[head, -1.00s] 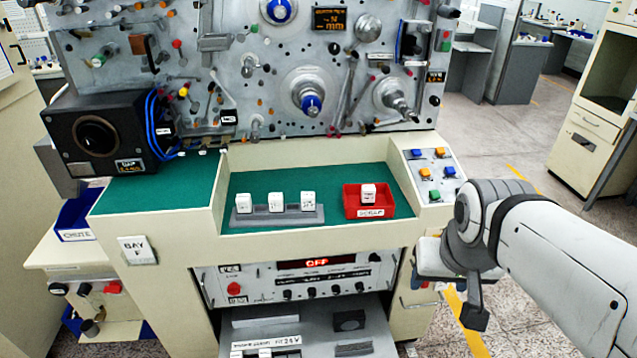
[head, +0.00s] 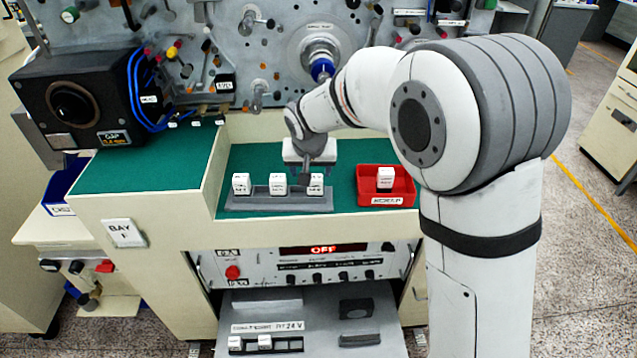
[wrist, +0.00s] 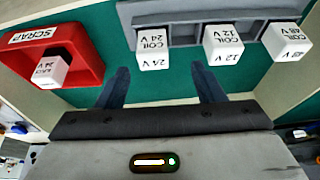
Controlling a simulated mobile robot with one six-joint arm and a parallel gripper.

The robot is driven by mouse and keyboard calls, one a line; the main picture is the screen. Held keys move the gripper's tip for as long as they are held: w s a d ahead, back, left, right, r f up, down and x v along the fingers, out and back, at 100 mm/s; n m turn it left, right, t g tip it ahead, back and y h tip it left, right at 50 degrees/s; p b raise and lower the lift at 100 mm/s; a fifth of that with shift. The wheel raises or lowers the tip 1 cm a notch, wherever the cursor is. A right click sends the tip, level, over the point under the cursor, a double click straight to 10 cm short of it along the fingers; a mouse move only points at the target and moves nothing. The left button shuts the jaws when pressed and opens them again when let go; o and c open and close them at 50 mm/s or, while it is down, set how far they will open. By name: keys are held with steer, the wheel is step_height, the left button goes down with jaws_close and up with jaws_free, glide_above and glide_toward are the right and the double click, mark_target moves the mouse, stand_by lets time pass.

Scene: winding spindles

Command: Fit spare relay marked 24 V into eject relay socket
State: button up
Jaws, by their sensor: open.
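Three white spare relays stand upright in a grey rack (head: 255,203) on the green shelf. The one marked COIL 24 V (wrist: 155,48) is the rightmost in the head view (head: 316,183). COIL 12 V (wrist: 223,45) is in the middle and COIL 48 V (wrist: 287,43) at the far end. My gripper (wrist: 163,88) is open and empty, its fingers spread short of the 24 V relay. In the head view it (head: 311,174) hangs by the rack's right end. A low drawer's dark strip holds two white blocks (head: 265,341) under a label reading partly "24 V"; the eject socket cannot be picked out.
A red SCRAP tray (head: 400,181) with a white relay (head: 385,177) stands right of the rack. The shelf's cream side wall (head: 211,170) bounds the left. A control unit (head: 318,262) showing OFF sits above the open drawer (head: 318,311).

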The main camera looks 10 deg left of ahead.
mark_target(315, 178)
steer(key=x, duration=0.2)
steer(key=p+x, duration=0.1)
steer(key=x, duration=0.1)
steer(key=p+x, duration=0.1)
steer(key=x, duration=0.1)
steer(key=shift+w+d+f, duration=0.2)
steer(key=shift+d, duration=0.2)
steer(key=shift+c, duration=0.3)
steer(key=c, duration=1)
